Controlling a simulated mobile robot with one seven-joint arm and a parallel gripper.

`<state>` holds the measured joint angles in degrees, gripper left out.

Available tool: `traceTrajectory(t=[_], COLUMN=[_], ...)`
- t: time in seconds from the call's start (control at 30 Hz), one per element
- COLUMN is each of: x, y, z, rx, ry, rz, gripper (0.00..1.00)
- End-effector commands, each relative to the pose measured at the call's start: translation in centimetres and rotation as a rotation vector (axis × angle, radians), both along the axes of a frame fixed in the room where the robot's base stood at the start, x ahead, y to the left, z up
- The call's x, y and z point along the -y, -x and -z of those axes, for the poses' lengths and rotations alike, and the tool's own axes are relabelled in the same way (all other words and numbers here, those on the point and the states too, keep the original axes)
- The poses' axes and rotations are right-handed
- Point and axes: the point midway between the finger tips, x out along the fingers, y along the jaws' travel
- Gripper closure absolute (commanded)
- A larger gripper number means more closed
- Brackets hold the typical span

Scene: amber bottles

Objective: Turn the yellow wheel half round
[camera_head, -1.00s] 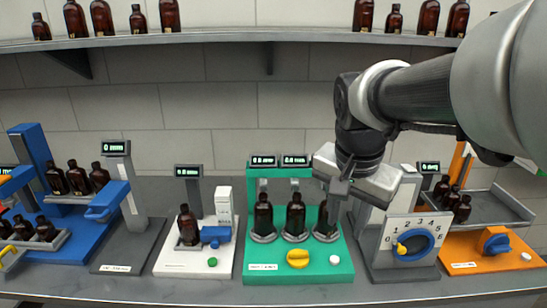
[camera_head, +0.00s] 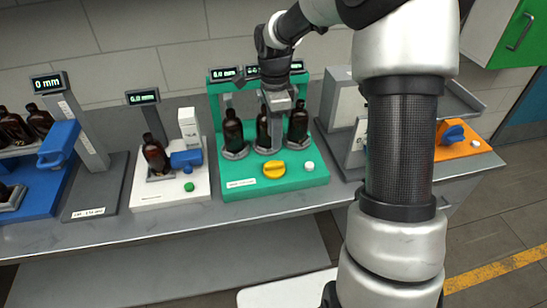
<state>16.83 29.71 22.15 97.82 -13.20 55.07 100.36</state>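The yellow wheel (camera_head: 274,169) lies on the front part of the green station (camera_head: 232,190), a little right of its middle. Its raised grip bar runs roughly left to right, slightly tilted. My gripper (camera_head: 277,104) hangs above the green station, over the middle bottle and behind the wheel. It is apart from the wheel. Its fingers are small and partly merge with the bottle behind, so I cannot tell whether they are open or shut.
Three amber bottles, the left one (camera_head: 233,131) among them, stand in grey holders behind the wheel. A white button (camera_head: 309,167) sits right of the wheel. A white station with a green button (camera_head: 189,187) is to the left. My arm hides much of the right side.

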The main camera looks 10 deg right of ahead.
Motion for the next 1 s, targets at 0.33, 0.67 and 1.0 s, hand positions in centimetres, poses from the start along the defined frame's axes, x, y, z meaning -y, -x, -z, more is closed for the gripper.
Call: traceTrajectory(t=[0.33, 0.67, 1.0], x=[0.0, 0.0, 0.0], y=[0.1, 0.0, 0.0], z=[7.3, 10.2, 10.3], rx=[-0.003, 0.001, 0.001], ry=[-0.002, -0.001, 0.000], rz=[-0.001, -0.001, -0.001], gripper=[0.67, 0.67, 0.81])
